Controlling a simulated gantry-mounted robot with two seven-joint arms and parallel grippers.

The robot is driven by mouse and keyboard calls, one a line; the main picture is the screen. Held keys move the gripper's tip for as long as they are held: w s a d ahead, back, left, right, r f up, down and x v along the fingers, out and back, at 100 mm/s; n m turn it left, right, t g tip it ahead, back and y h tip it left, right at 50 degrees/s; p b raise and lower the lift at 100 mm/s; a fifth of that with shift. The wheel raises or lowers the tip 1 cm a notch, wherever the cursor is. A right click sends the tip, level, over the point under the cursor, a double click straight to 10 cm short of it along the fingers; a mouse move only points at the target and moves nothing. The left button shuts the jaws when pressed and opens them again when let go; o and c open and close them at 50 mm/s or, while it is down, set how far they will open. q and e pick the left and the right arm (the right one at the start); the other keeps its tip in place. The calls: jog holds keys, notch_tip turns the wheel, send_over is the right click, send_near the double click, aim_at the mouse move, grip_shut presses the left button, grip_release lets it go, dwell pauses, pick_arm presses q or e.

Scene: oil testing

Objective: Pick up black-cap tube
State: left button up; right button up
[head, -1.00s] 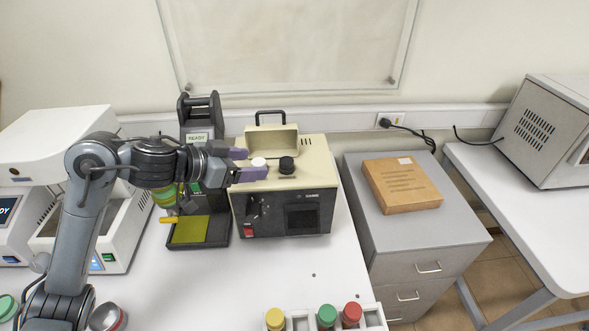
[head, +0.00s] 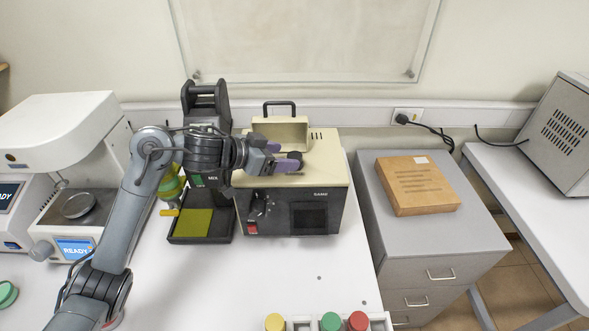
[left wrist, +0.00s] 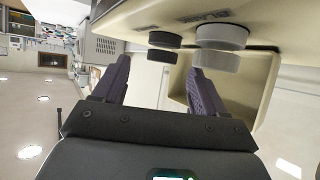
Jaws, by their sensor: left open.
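The black-cap tube (head: 295,155) is seated in the top of the beige tester, so only its black cap shows and its body is hidden. My left gripper (head: 281,157) is open over the tester, its purple fingers pointing right with their tips close to the black cap. In the left wrist view the black cap (left wrist: 165,40) lies ahead, roughly between the directions of the two fingers (left wrist: 158,75). In the head view the white cap is hidden by my gripper. My right gripper is out of view.
The beige tester (head: 330,172) has a raised lid (head: 280,132) behind the caps. A dark stand (head: 228,222) with a yellow-green plate is left of it. A rack (head: 300,324) with yellow, green and red caps is at the front.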

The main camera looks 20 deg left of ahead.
aim_at(291, 157)
pick_arm(q)
jog(key=shift+p+x, duration=0.35)
jog(key=shift+x, duration=1.45)
jog(key=shift+a, duration=0.1)
grip_shut()
